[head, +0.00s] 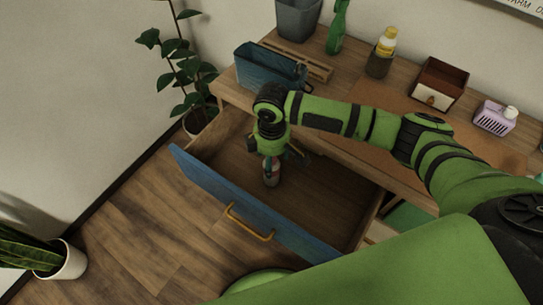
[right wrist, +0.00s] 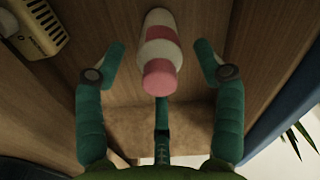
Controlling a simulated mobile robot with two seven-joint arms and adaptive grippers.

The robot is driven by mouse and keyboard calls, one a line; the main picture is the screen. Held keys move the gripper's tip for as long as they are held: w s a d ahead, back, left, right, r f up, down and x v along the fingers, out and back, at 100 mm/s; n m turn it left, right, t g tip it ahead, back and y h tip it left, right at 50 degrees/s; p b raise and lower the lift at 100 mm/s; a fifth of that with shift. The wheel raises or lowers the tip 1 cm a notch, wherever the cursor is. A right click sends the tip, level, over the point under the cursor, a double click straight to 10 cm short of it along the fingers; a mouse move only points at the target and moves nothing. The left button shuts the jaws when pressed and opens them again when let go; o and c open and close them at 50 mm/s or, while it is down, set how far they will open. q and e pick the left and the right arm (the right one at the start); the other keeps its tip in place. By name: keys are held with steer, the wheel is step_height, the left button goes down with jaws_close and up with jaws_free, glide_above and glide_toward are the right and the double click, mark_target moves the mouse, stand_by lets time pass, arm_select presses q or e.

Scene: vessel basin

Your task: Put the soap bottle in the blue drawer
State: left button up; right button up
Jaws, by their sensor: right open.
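The blue drawer (head: 202,184) is pulled open below the wooden desk. It has a blue front with a yellow handle. The soap bottle (head: 271,174) is small, white and pink-red, and appears inside the drawer area under my right gripper (head: 282,158). In the right wrist view the bottle (right wrist: 158,52) shows its pink cap and white body between my two spread green fingers, with gaps on both sides. I cannot tell whether it touches the drawer floor. My right gripper is open. My left gripper is not in view.
On the desk stand a blue bin (head: 262,68), a green spray bottle (head: 337,28), a yellow-capped bottle in a dark holder (head: 379,64), a brown box (head: 438,84) and a lilac basket (head: 496,117). A plant stands left of the desk.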

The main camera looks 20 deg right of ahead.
step_height(320, 180, up, 12)
steer(key=shift+r+b, duration=0.2)
steer(key=shift+b, duration=0.15)
steer(key=shift+f, duration=0.1)
stand_by(0.4)
